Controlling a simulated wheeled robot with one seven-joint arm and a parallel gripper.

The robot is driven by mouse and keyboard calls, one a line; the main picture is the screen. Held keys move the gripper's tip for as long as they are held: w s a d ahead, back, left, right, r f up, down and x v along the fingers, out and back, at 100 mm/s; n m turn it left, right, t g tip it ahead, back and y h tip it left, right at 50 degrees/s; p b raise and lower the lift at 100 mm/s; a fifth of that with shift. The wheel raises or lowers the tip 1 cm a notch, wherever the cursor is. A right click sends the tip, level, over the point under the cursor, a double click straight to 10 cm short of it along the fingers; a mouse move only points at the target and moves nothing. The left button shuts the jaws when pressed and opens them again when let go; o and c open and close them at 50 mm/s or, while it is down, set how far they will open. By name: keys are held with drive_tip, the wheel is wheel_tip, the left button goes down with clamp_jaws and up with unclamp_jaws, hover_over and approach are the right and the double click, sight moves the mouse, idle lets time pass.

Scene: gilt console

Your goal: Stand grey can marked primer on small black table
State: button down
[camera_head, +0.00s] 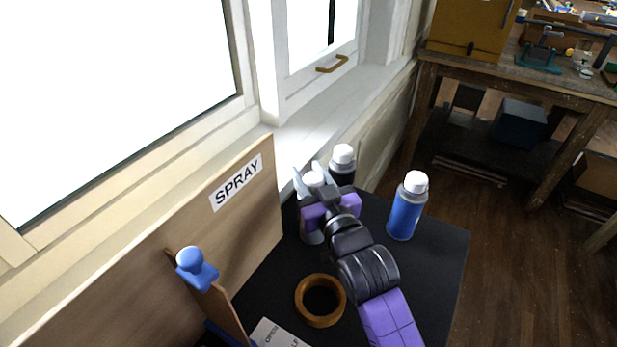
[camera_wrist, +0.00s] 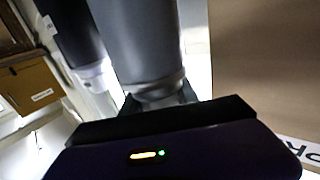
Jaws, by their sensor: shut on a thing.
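The grey can with a white cap (camera_head: 307,237) is mostly hidden behind my gripper (camera_head: 308,178) in the head view. My gripper is shut on it near its top. The can looks upright over the back left of the small black table (camera_head: 440,262); I cannot tell whether its base touches the top. In the wrist view the grey can (camera_wrist: 138,38) fills the upper middle, above my gripper (camera_wrist: 155,108). No primer marking is readable. A black can with a white cap (camera_head: 343,163) stands just behind, and a blue can (camera_head: 405,213) stands to the right.
A wooden board marked SPRAY (camera_head: 250,205) rises close on the left, below the window. A brown ring (camera_head: 299,300), a blue-knobbed wooden piece (camera_head: 197,268) and a printed sheet (camera_head: 270,336) are near the front. The table's right part is bare. A workbench (camera_head: 520,75) stands beyond.

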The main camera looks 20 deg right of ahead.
drive_tip(key=shift+f, duration=0.4)
drive_tip(key=shift+f, duration=0.2)
drive_tip(key=c, duration=0.9)
unclamp_jaws()
